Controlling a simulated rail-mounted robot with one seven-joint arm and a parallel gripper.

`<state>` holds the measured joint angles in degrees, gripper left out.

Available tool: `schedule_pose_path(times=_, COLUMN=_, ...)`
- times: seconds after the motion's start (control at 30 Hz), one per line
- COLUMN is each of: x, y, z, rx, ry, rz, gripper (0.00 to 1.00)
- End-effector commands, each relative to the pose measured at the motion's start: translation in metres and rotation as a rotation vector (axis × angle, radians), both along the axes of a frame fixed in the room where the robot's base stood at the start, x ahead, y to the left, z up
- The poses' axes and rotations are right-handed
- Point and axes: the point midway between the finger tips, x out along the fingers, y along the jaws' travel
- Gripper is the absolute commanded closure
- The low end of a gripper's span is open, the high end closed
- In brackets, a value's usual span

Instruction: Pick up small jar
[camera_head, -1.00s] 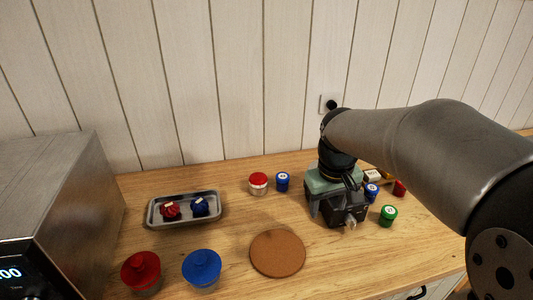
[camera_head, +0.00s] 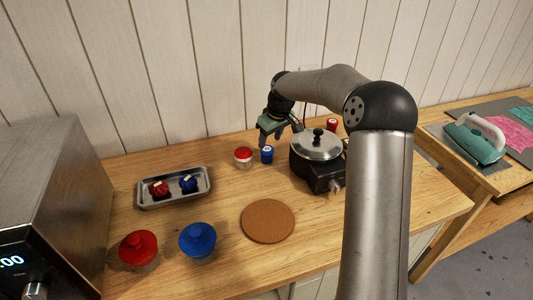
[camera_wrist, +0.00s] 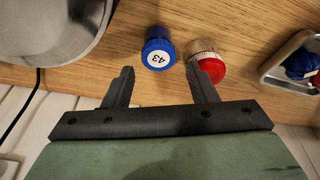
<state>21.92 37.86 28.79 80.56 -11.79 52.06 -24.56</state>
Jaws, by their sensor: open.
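A small jar with a blue lid (camera_head: 267,154) stands on the wooden counter between a red-lidded jar and the pot. In the wrist view its lid, marked 43 (camera_wrist: 158,50), shows just ahead of the gap between my fingers. The red-lidded jar (camera_head: 243,158), clear-sided, stands beside it. It also shows in the wrist view (camera_wrist: 206,60), close to one fingertip. Another small red-lidded jar (camera_head: 331,124) shows behind the pot. My gripper (camera_wrist: 160,74) is open and empty. In the head view it (camera_head: 276,137) hangs above and behind the blue-lidded jar.
A lidded metal pot (camera_head: 318,146) on a black burner stands right of the jars. A metal tray (camera_head: 174,202) with small red and blue items lies left. A cork mat (camera_head: 268,221) and larger red-lidded (camera_head: 138,247) and blue-lidded jars (camera_head: 198,240) are in front.

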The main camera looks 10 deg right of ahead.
Motion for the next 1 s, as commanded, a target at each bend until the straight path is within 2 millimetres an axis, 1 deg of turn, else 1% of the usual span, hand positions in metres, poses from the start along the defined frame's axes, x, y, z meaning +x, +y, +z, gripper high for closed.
schedule_pose_path(times=0.03, x=0.002, y=0.002, z=-0.008, rx=0.0, ry=0.003, rz=0.002, gripper=0.48)
schedule_pose_path(times=0.1, x=0.004, y=0.003, z=-0.018, rx=0.0, ry=0.001, rz=0.001, gripper=0.48)
schedule_pose_path(times=0.2, x=0.007, y=0.004, z=-0.027, rx=0.0, ry=0.0, rz=0.001, gripper=0.48)
schedule_pose_path(times=0.37, x=0.009, y=0.005, z=-0.036, rx=-0.001, ry=0.001, rz=0.001, gripper=0.48)
schedule_pose_path(times=0.63, x=0.02, y=0.009, z=-0.072, rx=0.0, ry=0.002, rz=0.0, gripper=0.48)
schedule_pose_path(times=0.77, x=0.022, y=0.01, z=-0.08, rx=-0.001, ry=-0.001, rz=0.001, gripper=0.48)
schedule_pose_path(times=0.97, x=0.022, y=0.01, z=-0.08, rx=-0.001, ry=-0.001, rz=0.001, gripper=0.48)
schedule_pose_path(times=1.0, x=0.023, y=0.01, z=-0.08, rx=-0.001, ry=-0.001, rz=0.001, gripper=0.59)
